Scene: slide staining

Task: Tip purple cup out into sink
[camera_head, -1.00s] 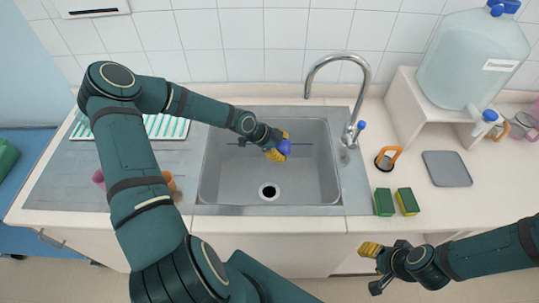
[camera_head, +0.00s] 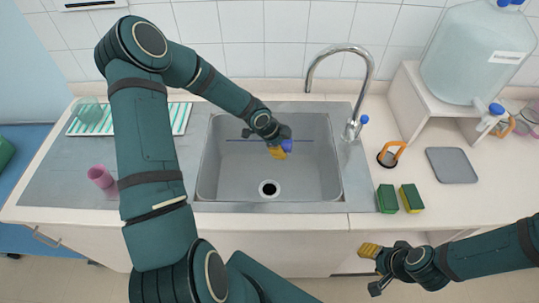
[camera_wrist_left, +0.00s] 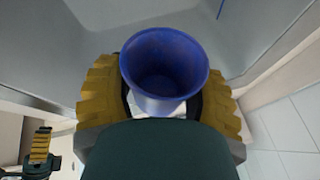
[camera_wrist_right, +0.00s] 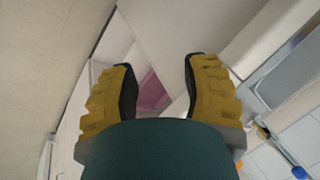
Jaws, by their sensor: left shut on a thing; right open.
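The purple cup, a deep blue-violet in the pictures, is in the jaws of my left gripper (camera_head: 279,150) over the sink basin (camera_head: 225,170), toward its back right. In the left wrist view the cup (camera_wrist_left: 164,62) sits between both yellow fingers with its mouth toward the camera. I see no clear liquid in it, and its tilt is hard to judge. My right gripper (camera_head: 371,268) is open and empty in front of the counter at the lower right.
The tap (camera_head: 352,100) stands behind the basin's right side. Sponges (camera_head: 398,198), an orange-handled tool (camera_head: 390,155) and a grey mat (camera_head: 452,165) lie to the right.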

